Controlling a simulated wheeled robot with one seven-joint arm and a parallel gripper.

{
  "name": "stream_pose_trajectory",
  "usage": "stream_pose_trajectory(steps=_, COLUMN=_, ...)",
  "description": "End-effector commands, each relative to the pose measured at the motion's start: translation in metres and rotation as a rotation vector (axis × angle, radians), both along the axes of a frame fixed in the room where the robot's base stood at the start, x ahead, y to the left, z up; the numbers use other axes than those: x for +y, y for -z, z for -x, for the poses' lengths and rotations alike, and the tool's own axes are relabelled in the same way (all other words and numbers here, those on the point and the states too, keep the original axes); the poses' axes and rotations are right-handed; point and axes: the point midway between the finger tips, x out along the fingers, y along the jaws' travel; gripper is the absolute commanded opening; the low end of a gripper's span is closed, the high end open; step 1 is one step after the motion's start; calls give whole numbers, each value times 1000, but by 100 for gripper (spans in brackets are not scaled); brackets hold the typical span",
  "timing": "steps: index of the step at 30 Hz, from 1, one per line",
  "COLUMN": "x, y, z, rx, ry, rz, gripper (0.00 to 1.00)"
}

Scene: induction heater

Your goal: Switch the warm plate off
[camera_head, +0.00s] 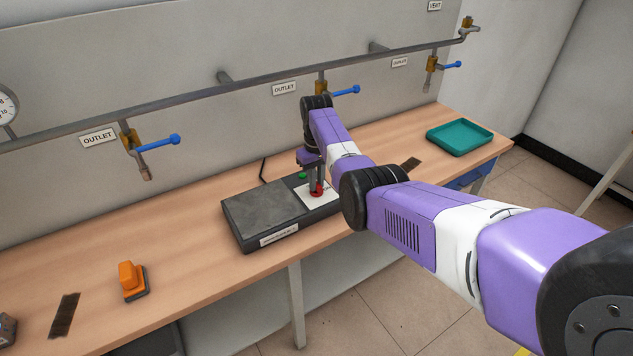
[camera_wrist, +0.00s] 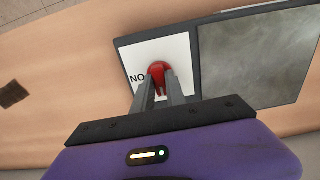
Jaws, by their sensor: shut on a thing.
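The warm plate (camera_head: 262,213) is a dark, flat unit on the wooden bench, with a grey slab on its left part and a white control panel (camera_head: 309,198) on its right. A red knob (camera_head: 318,189) stands on the panel, and a green button or light (camera_head: 302,175) sits behind it. My gripper (camera_head: 317,180) points down over the panel. In the wrist view my gripper (camera_wrist: 162,90) has its two fingers shut on the red knob (camera_wrist: 158,70). Letters "NO" show beside the knob on the white panel; the rest of the marking is hidden.
An orange device (camera_head: 131,279) stands on the bench at the left. A teal tray (camera_head: 460,137) lies at the far right end. A pipe with blue-handled valves (camera_head: 158,143) runs along the wall behind. The bench between the orange device and the plate is clear.

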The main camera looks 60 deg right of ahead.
Motion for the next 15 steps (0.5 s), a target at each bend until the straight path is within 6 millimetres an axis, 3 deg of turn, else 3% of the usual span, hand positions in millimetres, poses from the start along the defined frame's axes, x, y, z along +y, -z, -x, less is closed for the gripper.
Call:
stream_pose_trajectory(steps=3, x=-1, y=-1, z=-1, rx=-2, ry=-2, rz=2, gripper=0)
stream_pose_trajectory(steps=4, x=-1, y=-1, z=-1, rx=-2, ry=-2, rz=2, gripper=22)
stream_pose_trajectory(steps=6, x=-1, y=-1, z=-1, rx=-2, ry=-2, rz=2, gripper=36)
stream_pose_trajectory(steps=15, x=0, y=-1, z=0, rx=-1, ry=0, rz=1, gripper=38)
